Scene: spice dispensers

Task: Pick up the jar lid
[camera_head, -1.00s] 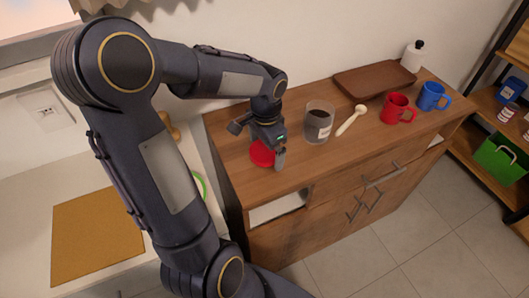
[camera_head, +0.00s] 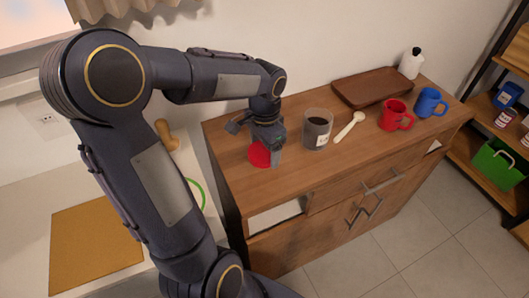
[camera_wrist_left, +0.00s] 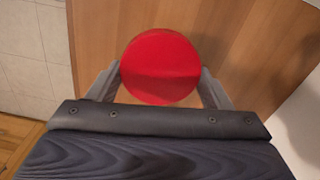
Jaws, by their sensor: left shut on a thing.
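The red round jar lid (camera_head: 259,153) is at the left end of the wooden cabinet top, below my left gripper (camera_head: 264,150). In the left wrist view the lid (camera_wrist_left: 161,66) sits between the two fingers of the left gripper (camera_wrist_left: 161,82), which touch its sides. The left gripper is shut on the lid. Whether the lid is lifted clear of the cabinet top cannot be told for sure. A glass jar (camera_head: 317,130) with dark contents and a white label stands open just right of the gripper. My right gripper is not in view.
On the wooden cabinet (camera_head: 300,165) lie a pale spoon (camera_head: 350,126), a red mug (camera_head: 394,114), a blue mug (camera_head: 430,101), a brown tray (camera_head: 372,88) and a white bottle (camera_head: 411,64) with a black top. A shelf with a green bin (camera_head: 500,164) stands at right.

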